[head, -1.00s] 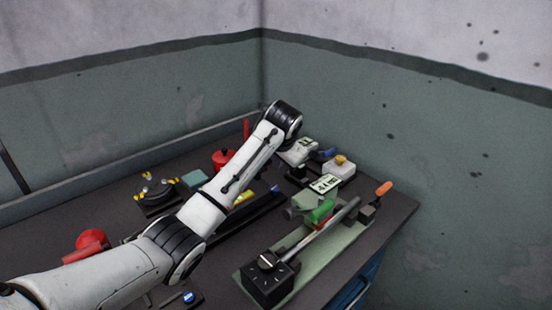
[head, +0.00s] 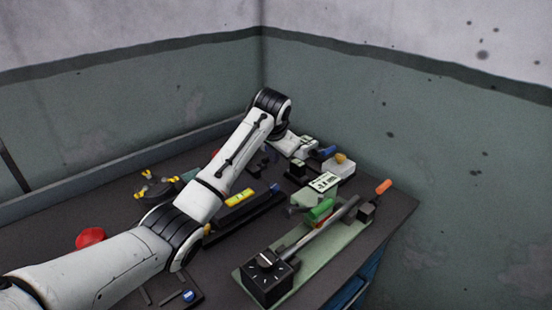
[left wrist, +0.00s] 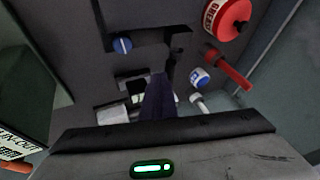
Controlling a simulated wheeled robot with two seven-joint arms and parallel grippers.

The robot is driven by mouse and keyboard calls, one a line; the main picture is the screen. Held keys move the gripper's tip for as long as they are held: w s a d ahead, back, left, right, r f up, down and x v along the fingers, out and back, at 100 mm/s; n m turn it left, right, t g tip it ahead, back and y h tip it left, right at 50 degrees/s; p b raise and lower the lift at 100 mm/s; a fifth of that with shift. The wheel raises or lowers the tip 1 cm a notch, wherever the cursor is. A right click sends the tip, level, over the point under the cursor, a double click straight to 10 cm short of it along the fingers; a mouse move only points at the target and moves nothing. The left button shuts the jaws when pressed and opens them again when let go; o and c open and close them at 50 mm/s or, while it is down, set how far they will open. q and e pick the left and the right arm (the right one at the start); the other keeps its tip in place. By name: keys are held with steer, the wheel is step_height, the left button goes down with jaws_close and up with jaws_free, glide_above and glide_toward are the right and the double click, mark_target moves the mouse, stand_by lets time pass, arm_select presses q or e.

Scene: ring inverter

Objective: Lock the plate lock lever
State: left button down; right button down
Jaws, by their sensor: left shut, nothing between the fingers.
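A pale green base plate (head: 330,250) lies at the right of the bench. A black box with a knob (head: 266,282) is at its near end, and a grey bar runs along it. A green handle (head: 320,210) lies near its middle. An orange-tipped lever (head: 383,187) stands at the far end. I cannot tell which part is the plate lock lever. In the left wrist view the left gripper (left wrist: 160,82) is shut and empty above dark parts. My right gripper is not in view.
A labelled meter (head: 323,182) and a white box with a yellow top (head: 341,166) stand behind the plate. A yellow level (head: 240,198) lies beside my arm. The left wrist view shows a red grease can (left wrist: 228,14) and a red bar (left wrist: 228,68). Walls close the back.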

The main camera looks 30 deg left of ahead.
arm_select(q)
steer(key=a+r, duration=0.1)
steer(key=w+a+r+h, duration=0.1)
steer(key=a, duration=0.1)
steer(key=shift+g, duration=0.3)
steer(key=shift+f+h, duration=0.1)
steer(key=shift+h, duration=0.2)
steer(key=shift+d, duration=0.1)
steer(key=shift+r, duration=0.85)
